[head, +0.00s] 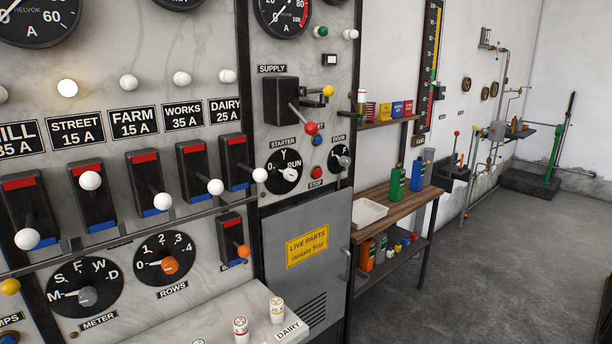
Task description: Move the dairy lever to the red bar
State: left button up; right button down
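The dairy lever (260,175) is a white ball knob on a short stem, in the head view. It sticks out to the lower right of a dark switch box (234,163) below the DAIRY 25 A label (225,111). The red bar (234,140) is at the top of that box, clear of the knob. The knob is level with the lower part of the box, nearer its blue end than the red bar. Neither of my grippers shows in this view.
The works lever (215,187) stands close on the left, with the farm lever (162,201) and street lever (90,180) beyond. A supply switch with a red knob (311,128) projects at the right. A cabinet (306,250) is below; open floor (490,260) lies right.

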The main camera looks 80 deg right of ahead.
aim_at(260, 175)
jog(key=z, duration=2.25)
